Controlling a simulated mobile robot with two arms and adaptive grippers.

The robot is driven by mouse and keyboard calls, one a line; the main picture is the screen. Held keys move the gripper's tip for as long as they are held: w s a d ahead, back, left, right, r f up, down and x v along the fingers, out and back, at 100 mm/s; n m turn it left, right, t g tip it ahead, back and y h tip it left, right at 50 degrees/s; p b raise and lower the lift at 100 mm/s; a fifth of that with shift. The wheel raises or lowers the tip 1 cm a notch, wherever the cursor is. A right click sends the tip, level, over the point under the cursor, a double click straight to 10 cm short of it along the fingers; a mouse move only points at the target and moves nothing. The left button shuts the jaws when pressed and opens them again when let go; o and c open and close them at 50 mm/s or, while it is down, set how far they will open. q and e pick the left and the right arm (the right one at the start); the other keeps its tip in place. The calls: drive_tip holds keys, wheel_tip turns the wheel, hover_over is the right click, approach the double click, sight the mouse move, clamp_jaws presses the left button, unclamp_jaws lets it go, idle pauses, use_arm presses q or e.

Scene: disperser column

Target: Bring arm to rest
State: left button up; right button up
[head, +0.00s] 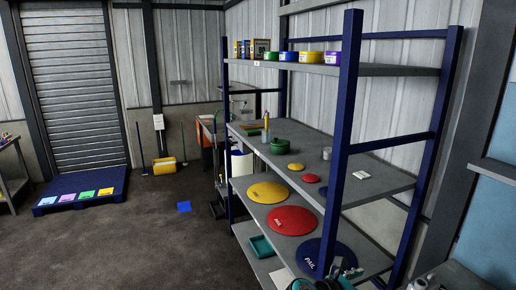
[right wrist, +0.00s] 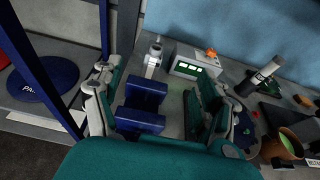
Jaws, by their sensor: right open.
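My right gripper (right wrist: 155,108) is open in the right wrist view, its teal and grey fingers wide apart. Dark blue blocks (right wrist: 143,105) show between the fingers; I cannot tell whether they touch them. Part of my right arm, teal and grey, shows at the bottom edge of the head view, in front of the shelf's lower end. My left gripper is in neither view.
A blue-framed shelf (head: 350,100) holds coloured lids and tubs. In the right wrist view a bench carries a box with a green display (right wrist: 187,68), a dark cylinder (right wrist: 262,75) and a brown pot (right wrist: 285,145). A blue pallet (head: 80,191) stands far left; the floor (head: 140,235) between is mostly clear.

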drive_tip(key=s+a+f+m+g+y, duration=0.2)
drive_tip(key=s+f+m+y, duration=0.55)
drive_tip(key=s+f, duration=0.6)
drive_tip(key=s+a+m+y, duration=0.4)
drive_tip(key=s+m+y, duration=0.2)
drive_tip(key=s+m, duration=0.9)
wheel_tip(320, 180, down, 31)
drive_tip(key=s+n+g+b, duration=0.1)
drive_tip(key=s+n+b, duration=0.1)
drive_tip(key=b, duration=0.4)
use_arm(q)
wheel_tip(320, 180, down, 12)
drive_tip(key=b, duration=0.6)
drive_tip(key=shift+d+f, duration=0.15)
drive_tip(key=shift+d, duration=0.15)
use_arm(e)
drive_tip(key=s+d+f, duration=0.1)
drive_tip(key=s+f, duration=0.7)
drive_tip(key=f, duration=0.4)
drive_tip(key=s+d+f+g, duration=0.1)
drive_tip(key=s+f, duration=0.7)
drive_tip(key=f, duration=0.4)
drive_tip(key=shift+s+d+g, duration=0.15)
drive_tip(key=shift+s+g, duration=0.15)
drive_tip(key=shift+s, duration=0.05)
